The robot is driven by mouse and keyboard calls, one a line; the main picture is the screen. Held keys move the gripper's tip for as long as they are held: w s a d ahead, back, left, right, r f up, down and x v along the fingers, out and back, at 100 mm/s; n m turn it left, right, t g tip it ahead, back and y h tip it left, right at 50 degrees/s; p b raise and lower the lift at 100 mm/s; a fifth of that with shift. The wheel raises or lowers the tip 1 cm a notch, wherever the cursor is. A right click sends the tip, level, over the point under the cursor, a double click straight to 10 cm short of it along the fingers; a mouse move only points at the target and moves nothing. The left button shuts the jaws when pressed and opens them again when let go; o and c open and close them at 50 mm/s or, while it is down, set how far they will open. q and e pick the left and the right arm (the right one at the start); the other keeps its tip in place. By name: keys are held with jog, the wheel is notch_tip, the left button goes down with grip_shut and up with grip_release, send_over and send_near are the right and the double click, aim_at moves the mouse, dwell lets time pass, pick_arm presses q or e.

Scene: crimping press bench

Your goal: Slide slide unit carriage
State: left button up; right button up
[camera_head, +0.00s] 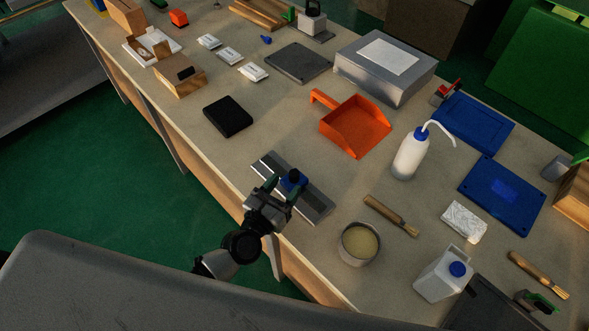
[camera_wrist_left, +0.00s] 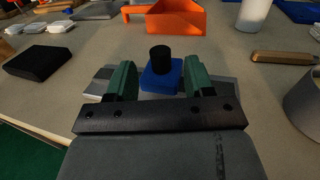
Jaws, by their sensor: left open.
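The slide unit is a flat grey rail (camera_head: 318,206) lying near the front edge of the bench. Its carriage is a blue block (camera_head: 291,180) with a black cylindrical knob on top. My left gripper (camera_head: 282,187) is open, with its green fingers on either side of the carriage in the head view. In the left wrist view the blue carriage (camera_wrist_left: 161,77) and its black knob (camera_wrist_left: 160,53) stand between and just beyond the two fingers. A gap shows on both sides of the block.
A black block (camera_head: 228,116) lies left of the rail. An orange dustpan (camera_head: 355,125) lies behind it. A wooden brush (camera_head: 391,215), a cup (camera_head: 358,244) and a white wash bottle (camera_head: 409,155) stand to the right. Bare bench surrounds the rail's far side.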

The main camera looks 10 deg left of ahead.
aim_at(291, 178)
pick_arm(q)
jog(key=x, duration=0.5)
grip_shut()
